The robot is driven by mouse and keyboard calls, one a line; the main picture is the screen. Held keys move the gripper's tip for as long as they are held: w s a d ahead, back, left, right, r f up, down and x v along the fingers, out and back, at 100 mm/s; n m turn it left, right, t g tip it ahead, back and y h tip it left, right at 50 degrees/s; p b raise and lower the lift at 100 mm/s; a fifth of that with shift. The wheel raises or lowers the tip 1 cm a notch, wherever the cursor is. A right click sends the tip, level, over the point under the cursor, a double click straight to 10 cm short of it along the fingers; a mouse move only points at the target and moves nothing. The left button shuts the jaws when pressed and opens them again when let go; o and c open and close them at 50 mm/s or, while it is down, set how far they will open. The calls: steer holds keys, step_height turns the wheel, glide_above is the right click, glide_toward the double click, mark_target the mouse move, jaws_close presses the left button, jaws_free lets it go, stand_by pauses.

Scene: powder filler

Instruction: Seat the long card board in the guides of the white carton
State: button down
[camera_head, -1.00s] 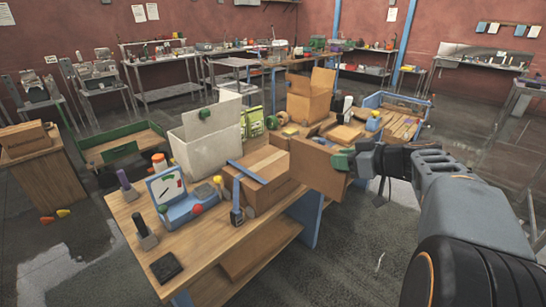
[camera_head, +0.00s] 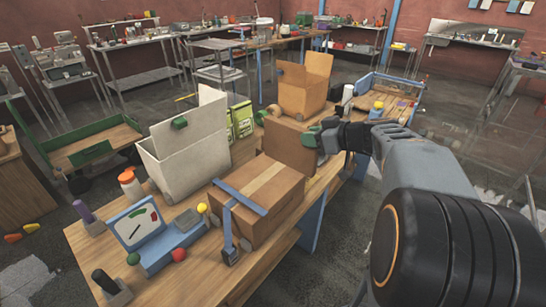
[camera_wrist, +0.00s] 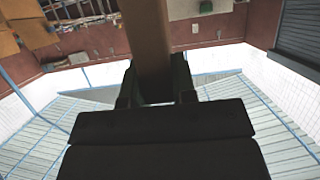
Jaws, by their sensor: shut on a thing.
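My gripper (camera_head: 316,136), with green fingertips, is shut on a brown card board (camera_head: 288,146) by its right edge. The board hangs upright beyond the taped box, which hides its lower part. In the wrist view the brown board (camera_wrist: 148,40) runs up from between my fingers. The white carton (camera_head: 182,168) stands on the table to the left, apart from the board. I cannot see the guides inside.
A taped brown box (camera_head: 258,195) with blue straps stands in front of the board. Green packets (camera_head: 241,120) stand between carton and board. An open brown box (camera_head: 303,85) is behind. A blue dial scale (camera_head: 145,228) and small bottles are at the front left.

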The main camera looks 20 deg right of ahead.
mark_target(284, 144)
steer(key=x, duration=0.2)
steer(key=p+x, duration=0.1)
steer(key=x, duration=0.1)
steer(key=p+x, duration=0.1)
steer(key=x, duration=0.2)
steer(key=shift+w+d+f, duration=0.15)
steer(key=shift+w+d, duration=0.05)
steer(key=shift+w, duration=0.05)
steer(key=w+f, duration=0.1)
steer(key=f, duration=0.1)
steer(key=w+a+f+p, duration=0.1)
steer(key=f, duration=0.1)
steer(key=shift+w+a, duration=0.25)
steer(key=shift+w+a+f+p, duration=0.35)
steer(key=shift+w+f, duration=0.3)
steer(key=shift+f, duration=1.75)
steer(key=shift+f+b, duration=0.25)
steer(key=shift+b, duration=0.25)
steer(key=c, duration=0.9)
jaws_free()
steer(key=shift+r, duration=0.1)
steer(key=shift+c, duration=0.2)
steer(key=shift+r, duration=0.1)
